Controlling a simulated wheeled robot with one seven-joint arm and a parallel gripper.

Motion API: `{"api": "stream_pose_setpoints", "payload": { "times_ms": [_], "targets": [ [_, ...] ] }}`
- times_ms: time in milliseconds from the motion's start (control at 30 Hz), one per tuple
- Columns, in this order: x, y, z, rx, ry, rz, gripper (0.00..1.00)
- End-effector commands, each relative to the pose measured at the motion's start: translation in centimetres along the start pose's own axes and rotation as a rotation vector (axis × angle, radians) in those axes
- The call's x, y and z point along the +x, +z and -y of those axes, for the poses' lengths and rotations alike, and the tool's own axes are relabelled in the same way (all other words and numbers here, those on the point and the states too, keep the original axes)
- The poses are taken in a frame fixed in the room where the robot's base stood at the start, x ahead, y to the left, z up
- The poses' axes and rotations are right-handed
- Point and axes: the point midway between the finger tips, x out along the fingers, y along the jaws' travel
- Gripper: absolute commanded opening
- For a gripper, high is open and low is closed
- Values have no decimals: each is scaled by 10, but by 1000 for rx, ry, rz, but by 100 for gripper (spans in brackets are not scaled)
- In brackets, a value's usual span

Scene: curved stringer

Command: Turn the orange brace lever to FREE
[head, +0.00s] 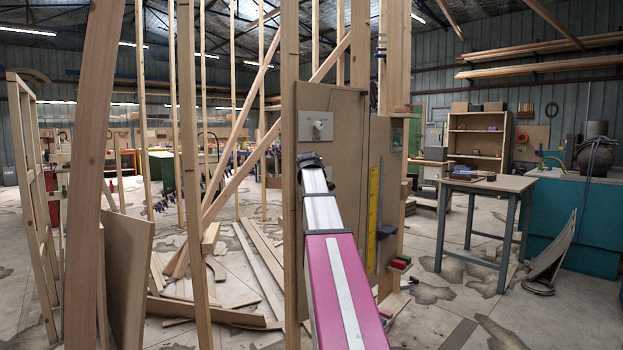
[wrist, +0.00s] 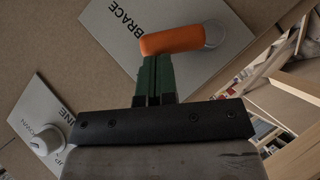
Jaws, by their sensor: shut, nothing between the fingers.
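The orange brace lever (wrist: 168,41) shows in the wrist view, on a grey plate (wrist: 105,20) lettered BRACE. Its round grey pivot (wrist: 209,33) is at the lever's right end, and the bar points left. My gripper (wrist: 154,62) is shut and empty, its dark green fingertips right at the lever's lower edge near the free end. I cannot tell whether they touch it. No FREE marking is readable. In the head view the lever is not visible, and my arm reaches up to the brown panel (head: 345,105).
In the head view a grey knob plate (head: 316,126) is on the panel. Wooden studs (head: 290,200) stand beside my arm; a table (head: 487,184) is at right.

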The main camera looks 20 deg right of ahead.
Motion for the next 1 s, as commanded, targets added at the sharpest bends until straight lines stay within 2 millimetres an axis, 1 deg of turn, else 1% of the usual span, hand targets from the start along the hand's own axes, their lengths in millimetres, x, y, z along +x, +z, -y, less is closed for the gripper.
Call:
{"api": "stream_pose_setpoints", "payload": {
  "times_ms": [333,667,1000],
  "targets": [
    [8,6,-8,110,-108,1,0],
    [22,19,-14,329,-327,1,0],
    [35,33,-13,536,-537,1,0]
  ]
}}
